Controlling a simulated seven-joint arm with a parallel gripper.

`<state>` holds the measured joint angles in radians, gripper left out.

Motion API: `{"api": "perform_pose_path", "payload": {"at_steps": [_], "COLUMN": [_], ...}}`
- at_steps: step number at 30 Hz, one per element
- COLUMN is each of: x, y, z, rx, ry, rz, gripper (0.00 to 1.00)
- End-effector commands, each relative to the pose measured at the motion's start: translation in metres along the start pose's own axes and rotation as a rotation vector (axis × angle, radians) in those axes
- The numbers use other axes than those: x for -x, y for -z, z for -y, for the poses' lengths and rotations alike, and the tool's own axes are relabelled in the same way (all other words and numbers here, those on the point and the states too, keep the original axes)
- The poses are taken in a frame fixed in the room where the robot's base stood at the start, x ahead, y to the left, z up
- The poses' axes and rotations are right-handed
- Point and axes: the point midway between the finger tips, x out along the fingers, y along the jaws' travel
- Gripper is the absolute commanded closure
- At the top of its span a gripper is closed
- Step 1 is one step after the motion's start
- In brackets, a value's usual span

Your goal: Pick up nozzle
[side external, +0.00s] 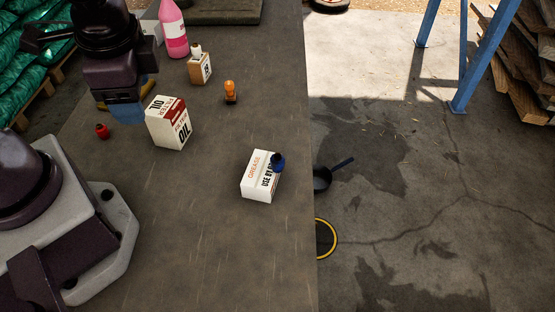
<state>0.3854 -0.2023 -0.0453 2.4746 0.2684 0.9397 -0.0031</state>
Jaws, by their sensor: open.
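A small orange piece with a dark base (230,92) stands upright on the bench, right of the oil box. It looks most like a nozzle, but I cannot be sure. A small red piece (102,131) lies left of the oil box, and a round dark blue piece (278,162) is at the top right edge of the grease box. My gripper (127,113) is at the upper left, above the bench, apart from the orange piece. It is open; its fingertips are hard to make out, and a bluish part shows at its lower end.
A white and red oil box (170,123) and a white grease box (257,184) stand on the grey bench (215,250). A pink bottle (173,30) and a small brown box with a white-topped item (200,69) are at the back. The bench's right edge drops to concrete; its front middle is clear.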

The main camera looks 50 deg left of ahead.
Motion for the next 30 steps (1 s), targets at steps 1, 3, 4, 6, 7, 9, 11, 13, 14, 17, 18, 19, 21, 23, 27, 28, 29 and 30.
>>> {"api": "perform_pose_path", "payload": {"at_steps": [1,3,4,6,7,9,11,13,14,17,18,19,21,23,27,28,29,30], "x": [-0.014,-0.030,-0.037,-0.051,-0.057,-0.070,-0.082,-0.095,-0.101,-0.120,-0.127,-0.130,-0.135,-0.132,-0.124,-0.124,-0.124,-0.126], "y": [0.002,0.004,0.005,0.010,0.013,0.021,0.030,0.044,0.051,0.074,0.083,0.090,0.103,0.115,0.132,0.134,0.137,0.140], "z": [-0.007,-0.011,-0.013,-0.016,-0.017,-0.021,-0.026,-0.034,-0.039,-0.060,-0.069,-0.075,-0.086,-0.092,-0.100,-0.099,-0.098,-0.095], "rx": [-0.126,-0.296,-0.370,-0.552,-0.633,-0.823,-0.993,-1.196,-1.285,-1.574,-1.667,-1.726,-1.825,-1.869,-1.907,-1.908,-1.909,-1.905], "ry": [0.048,0.131,0.169,0.265,0.310,0.418,0.516,0.638,0.692,0.878,0.945,0.989,1.078,1.143,1.240,1.249,1.256,1.261], "rz": [0.084,0.181,0.221,0.307,0.340,0.412,0.462,0.506,0.518,0.524,0.511,0.496,0.454,0.411,0.342,0.337,0.335,0.336], "gripper": [0.40,0.40,0.40,0.40,0.40,0.40,0.40,0.40,0.40,0.40,0.40,0.40,0.40,0.40,0.40,0.40,0.40,0.40]}}
